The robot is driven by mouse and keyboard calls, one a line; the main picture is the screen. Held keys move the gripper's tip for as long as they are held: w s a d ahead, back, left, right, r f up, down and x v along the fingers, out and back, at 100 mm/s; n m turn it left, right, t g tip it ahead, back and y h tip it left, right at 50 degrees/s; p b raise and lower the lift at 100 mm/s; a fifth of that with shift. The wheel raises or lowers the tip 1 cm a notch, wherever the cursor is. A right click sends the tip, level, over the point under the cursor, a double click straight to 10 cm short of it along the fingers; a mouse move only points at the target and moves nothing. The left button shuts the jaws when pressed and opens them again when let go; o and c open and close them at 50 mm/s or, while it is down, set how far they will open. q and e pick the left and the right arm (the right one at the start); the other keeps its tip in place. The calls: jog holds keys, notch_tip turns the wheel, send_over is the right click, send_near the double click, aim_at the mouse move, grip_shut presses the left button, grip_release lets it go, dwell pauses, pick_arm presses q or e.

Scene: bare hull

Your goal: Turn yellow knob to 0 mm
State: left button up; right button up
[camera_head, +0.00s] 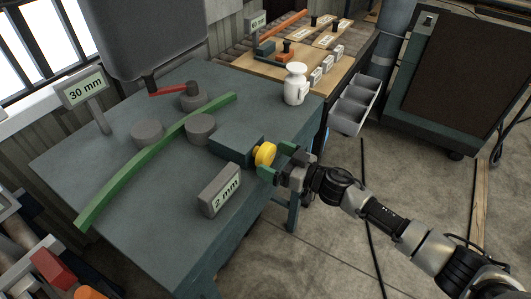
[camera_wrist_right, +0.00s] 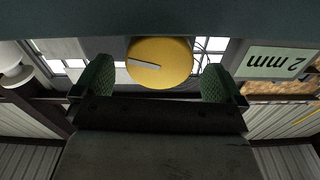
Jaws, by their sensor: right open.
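The yellow knob (camera_head: 264,154) is on the right side of a blue-grey block (camera_head: 237,143) on the table. In the right wrist view the knob (camera_wrist_right: 160,63) is a round face with a pale slanted mark. My right gripper (camera_head: 278,162) is at the knob, its green fingers on either side. In the right wrist view the open fingers (camera_wrist_right: 158,80) show gaps on both sides of the knob. A display reading "2 mm" (camera_head: 221,190) stands in front of the block; it shows upside down in the right wrist view (camera_wrist_right: 275,62). My left gripper is not seen.
The blue-grey table (camera_head: 150,225) carries a long green curved strip (camera_head: 125,178), grey cylinders (camera_head: 200,128), a "30 mm" sign (camera_head: 85,88) and a white bottle (camera_head: 295,85). A wooden bench (camera_head: 330,70) stands behind.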

aim_at(270, 157)
jog(key=shift+x, duration=1.55)
jog(key=shift+c, duration=0.2)
jog(key=c, duration=0.9)
jog(key=shift+n+p, duration=0.4)
jog(key=shift+n, duration=0.4)
jog(key=shift+f+n, duration=0.1)
jog(key=shift+n, duration=1.2)
jog(key=o, duration=0.9)
jog(key=shift+o, duration=0.2)
jog(key=v, duration=1.1)
jog(key=shift+b, duration=0.4)
